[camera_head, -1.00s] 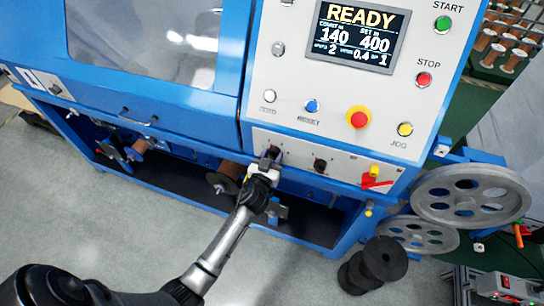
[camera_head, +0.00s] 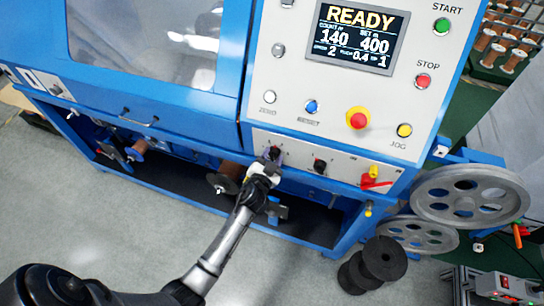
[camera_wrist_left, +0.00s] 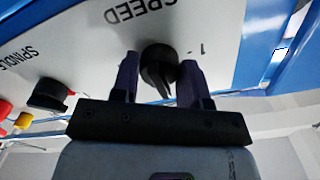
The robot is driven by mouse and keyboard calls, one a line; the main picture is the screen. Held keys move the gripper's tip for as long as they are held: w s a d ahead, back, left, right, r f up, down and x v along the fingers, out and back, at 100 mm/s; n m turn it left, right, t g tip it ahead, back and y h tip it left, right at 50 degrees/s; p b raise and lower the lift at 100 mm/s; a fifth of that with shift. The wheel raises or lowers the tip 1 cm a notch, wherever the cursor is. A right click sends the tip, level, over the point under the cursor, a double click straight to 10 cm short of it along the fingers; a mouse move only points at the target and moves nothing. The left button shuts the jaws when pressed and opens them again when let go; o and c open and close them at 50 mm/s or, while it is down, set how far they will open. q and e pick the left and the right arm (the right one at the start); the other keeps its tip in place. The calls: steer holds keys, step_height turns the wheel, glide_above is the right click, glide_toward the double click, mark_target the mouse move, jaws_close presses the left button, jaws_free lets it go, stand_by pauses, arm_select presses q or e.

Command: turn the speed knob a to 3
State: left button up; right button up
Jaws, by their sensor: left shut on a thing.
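The speed knob (camera_head: 275,151) is a small black knob on the lower white strip of the blue machine's panel. In the left wrist view the knob (camera_wrist_left: 158,66) sits between the two dark fingers, below the upside-down word SPEED, with a "1" mark beside it. Its narrow pointer extends toward the gripper's palm. My left gripper (camera_wrist_left: 158,80) is shut on the knob; in the head view the gripper (camera_head: 268,163) reaches it from below. The other scale marks around the knob cannot be read. My right gripper is not in view.
A second black knob (camera_head: 320,166), marked SPINDLE in the wrist view, stands right of the speed knob. A red switch (camera_head: 374,182) is further right. The emergency button (camera_head: 358,118) and display (camera_head: 358,38), reading READY, are above. Grey pulleys (camera_head: 470,194) stand at right.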

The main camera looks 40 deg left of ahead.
arm_select(q)
steer(key=m, duration=0.5)
steer(key=shift+m+p, duration=0.3)
steer(key=shift+m, duration=0.4)
steer(key=o, duration=0.9)
steer(key=v, duration=1.4)
steer(key=shift+r, duration=0.1)
steer(key=shift+w+a, duration=0.1)
